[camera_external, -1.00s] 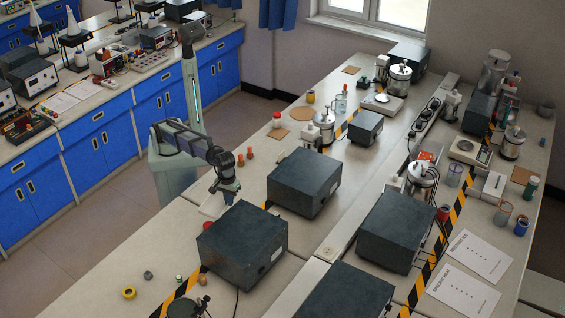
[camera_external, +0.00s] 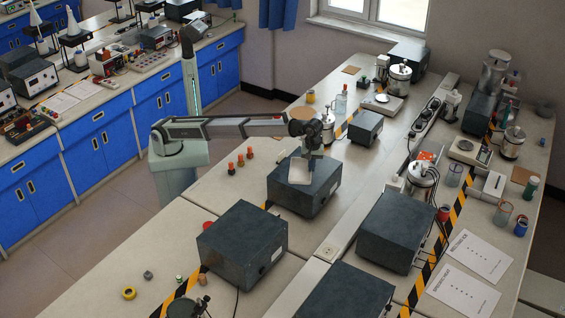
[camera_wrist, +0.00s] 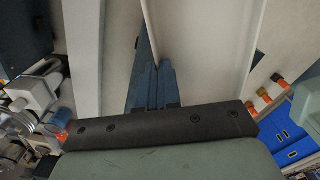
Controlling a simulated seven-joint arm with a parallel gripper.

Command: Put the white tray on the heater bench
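The white tray (camera_external: 301,173) is over the top of a dark grey box (camera_external: 325,190) in the middle of the bench, in the external view. I cannot tell whether it rests on the box or hangs just above it. My gripper (camera_external: 311,158) is at the tray's far right edge, pointing down. In the wrist view, the fingers of my gripper (camera_wrist: 154,80) are close together on the thin wall of the white tray (camera_wrist: 205,45). No label shows which thing is the heater bench.
Another dark box (camera_external: 242,245) stands nearer, with more dark boxes to the right (camera_external: 397,232). Small orange-topped bottles (camera_external: 240,161) stand left of the middle box. A small grey instrument (camera_external: 366,127) and a metal vessel (camera_external: 327,127) stand behind.

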